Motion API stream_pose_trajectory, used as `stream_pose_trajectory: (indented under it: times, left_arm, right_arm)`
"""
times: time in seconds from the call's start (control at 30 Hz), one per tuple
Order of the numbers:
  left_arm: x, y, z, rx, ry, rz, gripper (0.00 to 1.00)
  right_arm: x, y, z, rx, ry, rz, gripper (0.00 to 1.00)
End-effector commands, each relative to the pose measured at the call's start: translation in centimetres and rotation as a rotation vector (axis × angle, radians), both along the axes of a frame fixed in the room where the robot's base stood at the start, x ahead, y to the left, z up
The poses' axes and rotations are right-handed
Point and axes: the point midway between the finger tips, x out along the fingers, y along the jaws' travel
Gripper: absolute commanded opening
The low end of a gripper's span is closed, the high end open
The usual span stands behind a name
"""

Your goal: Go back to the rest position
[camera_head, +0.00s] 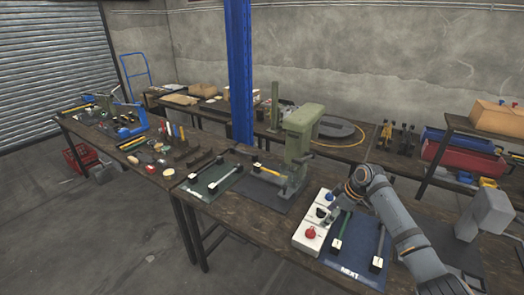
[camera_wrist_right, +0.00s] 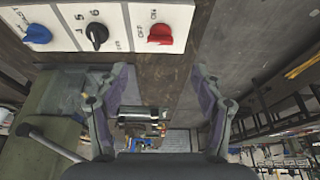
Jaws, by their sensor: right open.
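My right arm comes in from the lower right of the head view. Its gripper (camera_head: 336,203) is small there and partly hidden, close to the white control box (camera_head: 308,238). In the right wrist view the right gripper (camera_wrist_right: 160,78) is open, its two fingers spread apart. The control box (camera_wrist_right: 115,18) shows at the top of that view, beyond the fingertips, with a blue, a black and a red knob. A silver and black cylindrical part (camera_wrist_right: 140,120) shows between the fingers; I cannot tell how far behind them it lies. My left gripper is out of view.
A green press (camera_head: 298,140) stands on the workbench left of the arm. A dark blue mat marked NEXT (camera_head: 358,250) holds two handled tools; a dark green mat (camera_head: 215,180) lies further left. A blue post (camera_head: 240,75) rises behind. Open floor (camera_head: 120,235) lies front left.

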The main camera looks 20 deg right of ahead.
Motion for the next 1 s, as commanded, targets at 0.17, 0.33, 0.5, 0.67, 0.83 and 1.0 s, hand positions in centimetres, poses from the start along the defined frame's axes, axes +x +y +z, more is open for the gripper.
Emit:
stream_pose_trajectory:
  times: [0.17, 0.33, 0.5, 0.67, 0.83, 1.0]
  left_arm:
    - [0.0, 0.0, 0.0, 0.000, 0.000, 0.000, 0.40]
    - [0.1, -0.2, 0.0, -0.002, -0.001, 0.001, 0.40]
    - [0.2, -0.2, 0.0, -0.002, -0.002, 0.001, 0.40]
    - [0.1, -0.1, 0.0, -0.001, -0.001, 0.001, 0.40]
    - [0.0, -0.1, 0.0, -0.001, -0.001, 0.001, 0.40]
    - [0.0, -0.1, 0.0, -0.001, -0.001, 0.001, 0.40]
  right_arm:
    - [-1.7, 2.6, -2.7, -0.024, 0.035, -0.004, 0.68]
    - [-8.8, 10.3, -8.6, -0.098, 0.095, -0.091, 0.68]
    - [-14.9, 14.6, -9.8, -0.122, 0.090, -0.242, 0.68]
    - [-19.0, 16.3, -8.9, -0.124, 0.073, -0.383, 0.68]
    - [-22.3, 16.9, -7.3, -0.122, 0.052, -0.528, 0.68]
    - [-25.1, 16.7, -5.4, -0.121, 0.034, -0.669, 0.68]
